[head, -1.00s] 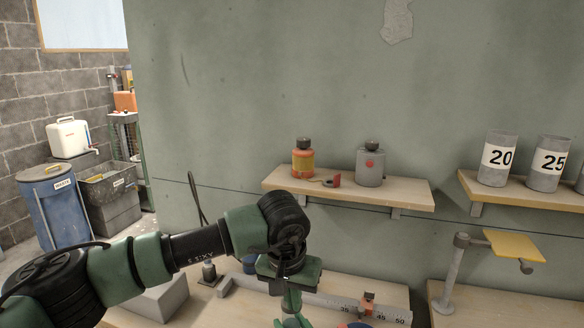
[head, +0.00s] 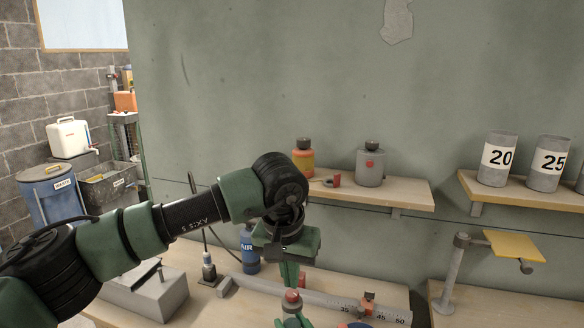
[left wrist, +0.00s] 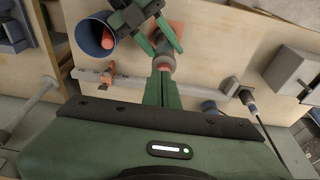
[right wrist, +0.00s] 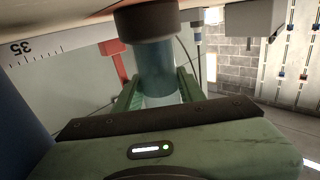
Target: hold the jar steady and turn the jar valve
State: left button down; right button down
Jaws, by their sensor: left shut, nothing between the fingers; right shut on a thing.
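The jar's valve, a red knob (head: 292,296), shows above the bench at the bottom of the head view. My left gripper (head: 291,284) points down just above it, fingers together and empty. In the left wrist view, its fingertips (left wrist: 163,75) are close to the reddish valve (left wrist: 162,62); I cannot tell whether they touch. My right gripper (left wrist: 160,40) is shut on the jar, one green finger on each side.
A numbered rail (head: 325,301) with an orange slider (head: 368,300) lies behind the jar. A blue AIR bottle (head: 250,252) and a grey block (head: 148,292) stand left. A blue cup (left wrist: 92,38) is near the right gripper. A wall shelf (head: 400,194) holds two containers.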

pick_arm(q)
jog(key=shift+w+a+f, duration=0.15)
jog(key=shift+a+f, duration=0.1)
jog(key=shift+f, duration=0.8)
jog(key=shift+w+a+f, duration=0.1)
jog(key=shift+a+f, duration=0.2)
jog(key=shift+f, duration=0.7)
jog(key=shift+w+a+f, duration=0.15)
jog(key=shift+a+f, duration=0.1)
jog(key=shift+f, duration=0.8)
jog(key=shift+w+d, duration=0.1)
jog(key=shift+w, duration=0.05)
jog(key=shift+d, duration=0.65)
pick_arm(e)
jog(key=shift+a, duration=0.1)
pick_arm(q)
jog(key=shift+s, duration=0.2)
jog(key=shift+s+a+r, duration=0.1)
jog(key=shift+s, duration=0.25)
jog(key=w+v, duration=0.1)
jog(key=v, duration=0.5)
send_over(289, 299)
jog(key=s, duration=0.3)
jog(key=shift+w, duration=0.15)
